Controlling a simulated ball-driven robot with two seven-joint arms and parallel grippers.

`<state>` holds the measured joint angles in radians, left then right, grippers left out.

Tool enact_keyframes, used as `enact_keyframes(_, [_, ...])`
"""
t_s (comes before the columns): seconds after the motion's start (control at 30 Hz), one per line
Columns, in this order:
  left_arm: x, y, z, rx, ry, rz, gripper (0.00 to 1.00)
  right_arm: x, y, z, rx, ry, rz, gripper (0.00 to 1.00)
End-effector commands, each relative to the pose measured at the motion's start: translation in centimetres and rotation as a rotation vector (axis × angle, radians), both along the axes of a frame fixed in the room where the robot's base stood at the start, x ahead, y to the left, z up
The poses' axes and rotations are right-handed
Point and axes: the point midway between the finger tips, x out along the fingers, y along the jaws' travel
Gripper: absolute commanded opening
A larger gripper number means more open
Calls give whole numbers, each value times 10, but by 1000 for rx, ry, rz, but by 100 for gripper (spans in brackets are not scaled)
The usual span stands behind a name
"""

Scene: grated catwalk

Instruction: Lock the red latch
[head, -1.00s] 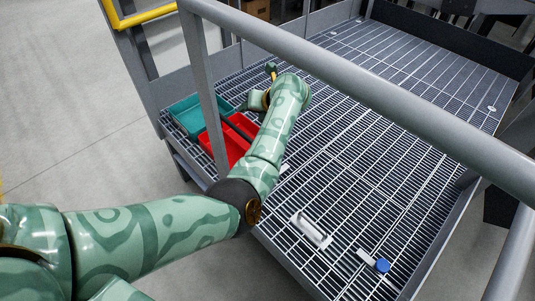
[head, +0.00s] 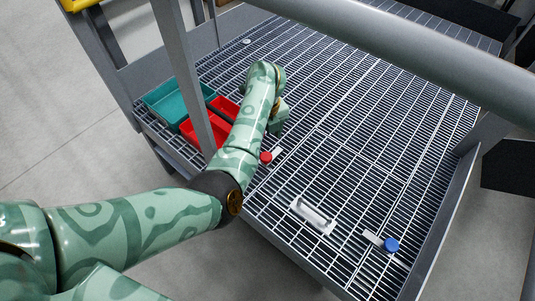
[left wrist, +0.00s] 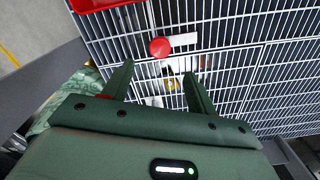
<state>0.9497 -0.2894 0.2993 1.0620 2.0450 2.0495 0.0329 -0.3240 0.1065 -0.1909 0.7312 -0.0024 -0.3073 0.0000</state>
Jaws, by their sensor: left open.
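The red latch knob (head: 265,157) sits on the grating with a pale plate (head: 277,151) beside it. It also shows in the left wrist view as a round red knob (left wrist: 160,47), with its white plate (left wrist: 184,39) to the right. My left gripper (head: 278,118) is above the grating, just beyond the knob in the head view, its fingers largely hidden by my own arm. In the left wrist view my left gripper (left wrist: 158,72) is open, its two fingers apart and the knob just ahead of their tips, not between them. My right gripper is out of view.
A blue knob (head: 391,245) with a pale plate lies at the front right. A white handle (head: 312,215) is fixed on the grating. A teal tray (head: 165,112) and red trays (head: 187,131) stand at the left. A grey rail (head: 400,50) crosses above.

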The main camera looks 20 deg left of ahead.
Motion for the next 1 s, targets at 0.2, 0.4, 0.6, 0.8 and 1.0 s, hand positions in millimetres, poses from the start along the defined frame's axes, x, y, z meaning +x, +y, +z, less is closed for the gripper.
enact_keyframes(0.2, [-1,1,-64,2,9,0,58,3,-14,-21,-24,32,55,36])
enact_keyframes(0.4, [0,1,-88,1,3,0,58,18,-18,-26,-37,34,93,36])
enact_keyframes(0.6, [0,1,-93,3,-1,0,58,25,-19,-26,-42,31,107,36])
enact_keyframes(0.8, [0,1,-92,2,-2,0,58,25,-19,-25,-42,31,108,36])
enact_keyframes(1.0, [0,1,-92,1,-1,0,2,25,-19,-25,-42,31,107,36])
